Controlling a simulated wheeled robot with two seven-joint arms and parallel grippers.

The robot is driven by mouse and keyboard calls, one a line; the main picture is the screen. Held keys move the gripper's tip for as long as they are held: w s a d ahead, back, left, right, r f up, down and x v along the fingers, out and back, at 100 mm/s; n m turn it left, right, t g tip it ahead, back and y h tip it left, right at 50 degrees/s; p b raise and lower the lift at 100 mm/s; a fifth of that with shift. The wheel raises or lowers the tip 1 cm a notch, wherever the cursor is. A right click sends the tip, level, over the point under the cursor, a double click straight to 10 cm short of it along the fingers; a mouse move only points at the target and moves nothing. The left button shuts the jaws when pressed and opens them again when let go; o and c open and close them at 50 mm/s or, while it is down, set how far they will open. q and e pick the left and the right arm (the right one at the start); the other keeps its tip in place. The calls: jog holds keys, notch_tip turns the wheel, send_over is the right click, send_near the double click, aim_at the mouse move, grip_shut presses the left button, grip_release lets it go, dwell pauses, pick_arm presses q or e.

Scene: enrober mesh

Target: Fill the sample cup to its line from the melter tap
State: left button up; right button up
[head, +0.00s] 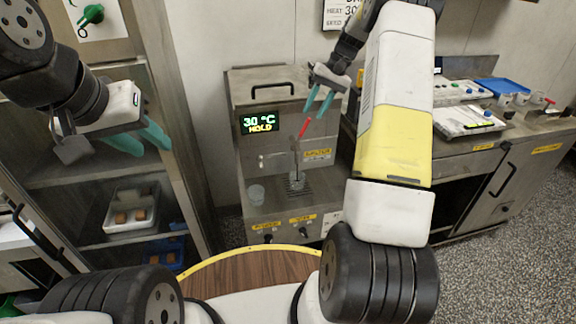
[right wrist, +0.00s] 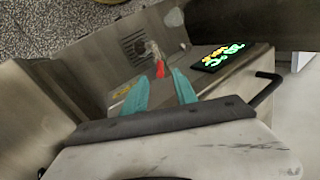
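The melter (head: 330,135) stands in the middle of the head view, its display reading 30 °C and HOLD. Its tap has a red lever (head: 303,128), tilted up to the right, also visible in the right wrist view (right wrist: 160,69). A clear cup (head: 297,183) appears to stand on the grate below the tap; its fill level is too small to tell. Another clear cup (head: 256,193) stands to its left. My right gripper (head: 316,108) is open and empty, its teal fingertips close above the lever; contact cannot be told. My left gripper (head: 145,139) is open and empty before the shelves.
A steel rack at left holds a tray (head: 120,226) of brown pieces. The right counter carries white devices (head: 470,121), a blue tray (head: 500,87) and small cups (head: 505,99). A round wooden top (head: 250,272) with a yellow edge lies in front of me.

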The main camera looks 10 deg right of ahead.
aim_at(305, 126)
dwell(0.3)
jog(key=a+f+m, duration=0.1)
jog(key=f, duration=0.1)
jog(key=a+f+m+t+h, duration=0.1)
jog(key=f+m, duration=0.1)
jog(key=f, duration=0.1)
jog(key=a+f+m+t, duration=0.1)
jog(key=f+m, duration=0.1)
jog(key=shift+w+f+h, duration=0.2)
jog(key=shift+w+h, duration=0.05)
jog(key=shift+h, duration=0.05)
grip_shut()
dwell(1.5)
